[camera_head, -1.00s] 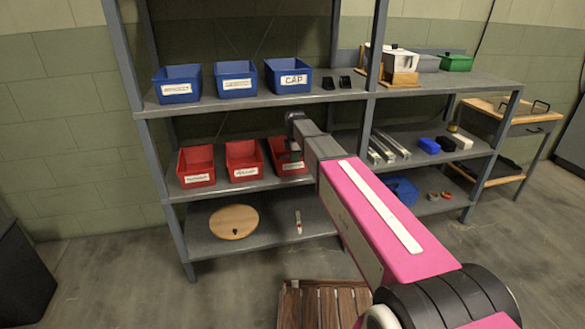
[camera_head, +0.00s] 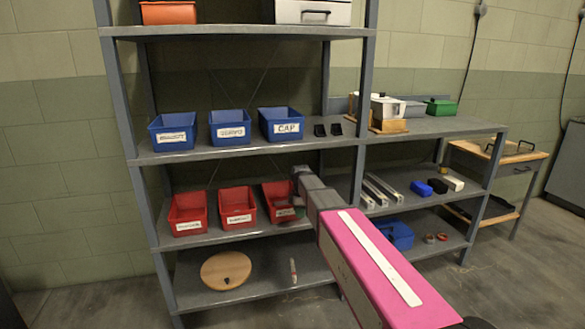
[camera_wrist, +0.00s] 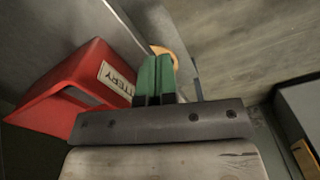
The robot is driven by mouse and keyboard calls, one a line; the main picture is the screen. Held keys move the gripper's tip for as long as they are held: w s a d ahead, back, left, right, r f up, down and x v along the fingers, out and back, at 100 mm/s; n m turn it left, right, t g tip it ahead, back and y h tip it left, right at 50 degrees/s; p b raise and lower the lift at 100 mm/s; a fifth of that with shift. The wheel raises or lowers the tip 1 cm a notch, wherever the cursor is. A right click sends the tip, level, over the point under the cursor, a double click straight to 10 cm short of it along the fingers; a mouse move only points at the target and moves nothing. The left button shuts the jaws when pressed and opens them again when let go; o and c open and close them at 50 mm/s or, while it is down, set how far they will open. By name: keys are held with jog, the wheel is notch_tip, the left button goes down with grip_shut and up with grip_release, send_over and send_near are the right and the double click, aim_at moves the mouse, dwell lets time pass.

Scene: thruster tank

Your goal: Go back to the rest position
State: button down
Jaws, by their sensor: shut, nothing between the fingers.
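My gripper (camera_wrist: 154,80) has green fingers, which are together and empty in the wrist view. A red bin labelled BATTERY (camera_wrist: 75,85) is close to the left of the fingers there. In the head view my pink arm reaches towards the shelf rack, its end in front of the right-hand red bin (camera_head: 275,191). The arm partly hides that bin, and the fingers are not clear in this view.
Two more red bins (camera_head: 188,207) (camera_head: 237,203) stand left of the arm. Blue bins (camera_head: 172,125) stand on the shelf (camera_head: 200,153) above. A round wooden board (camera_head: 226,271) lies on the lower shelf. A wooden side table (camera_head: 520,156) stands at the right.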

jog(key=s+d+f+m, duration=0.5)
jog(key=s+d+m, duration=0.3)
jog(key=s, duration=0.3)
jog(key=s+d+f+m, duration=0.5)
jog(key=s+d+m, duration=0.3)
jog(key=s, duration=0.4)
jog(key=shift+d+f+m, duration=0.25)
jog(key=shift+d+m, duration=0.1)
jog(key=shift+m, duration=0.35)
